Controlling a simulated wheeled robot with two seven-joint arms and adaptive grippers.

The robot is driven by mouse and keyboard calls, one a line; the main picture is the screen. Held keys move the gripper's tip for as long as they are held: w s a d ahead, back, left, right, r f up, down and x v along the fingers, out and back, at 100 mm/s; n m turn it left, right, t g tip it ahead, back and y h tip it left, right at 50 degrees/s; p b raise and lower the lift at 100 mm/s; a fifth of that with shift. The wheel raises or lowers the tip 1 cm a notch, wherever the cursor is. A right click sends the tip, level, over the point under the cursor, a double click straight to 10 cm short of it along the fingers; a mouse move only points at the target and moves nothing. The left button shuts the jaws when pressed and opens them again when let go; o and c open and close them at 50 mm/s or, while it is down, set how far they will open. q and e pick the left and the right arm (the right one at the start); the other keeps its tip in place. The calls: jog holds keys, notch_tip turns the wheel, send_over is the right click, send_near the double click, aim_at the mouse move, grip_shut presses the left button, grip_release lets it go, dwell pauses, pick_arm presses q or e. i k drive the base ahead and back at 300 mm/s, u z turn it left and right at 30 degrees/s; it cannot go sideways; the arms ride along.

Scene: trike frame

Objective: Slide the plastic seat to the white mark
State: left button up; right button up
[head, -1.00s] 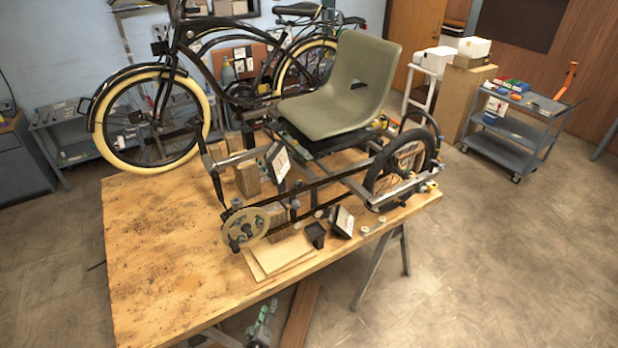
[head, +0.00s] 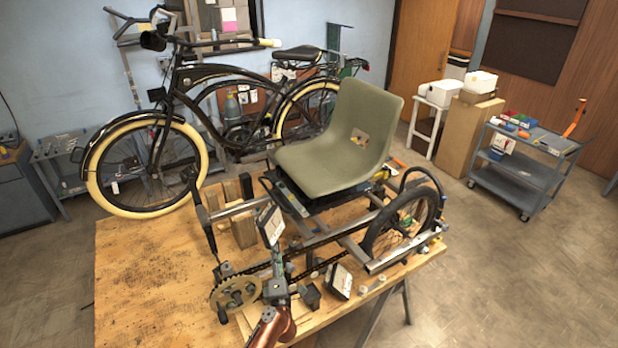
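The olive-green plastic seat (head: 325,165) sits on dark rails (head: 288,198) on the trike frame (head: 330,236), with its backrest toward the right. I cannot make out a white mark on the rails. My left gripper (head: 278,262) reaches up from the bottom edge, beside the chainring (head: 236,292) and in front of the frame. It is apart from the seat in the picture. It is small and dark against the frame, so its fingers cannot be told apart. My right gripper is not in view.
The trike stands on a wooden workbench (head: 150,275) whose left part is clear. A pedal with a white face (head: 270,224) and a spoked wheel (head: 402,222) flank the frame. A black bicycle (head: 215,95) stands behind. A grey cart (head: 524,170) stands at right.

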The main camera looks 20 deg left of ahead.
aim_at(330, 170)
jog(key=i, duration=1.1)
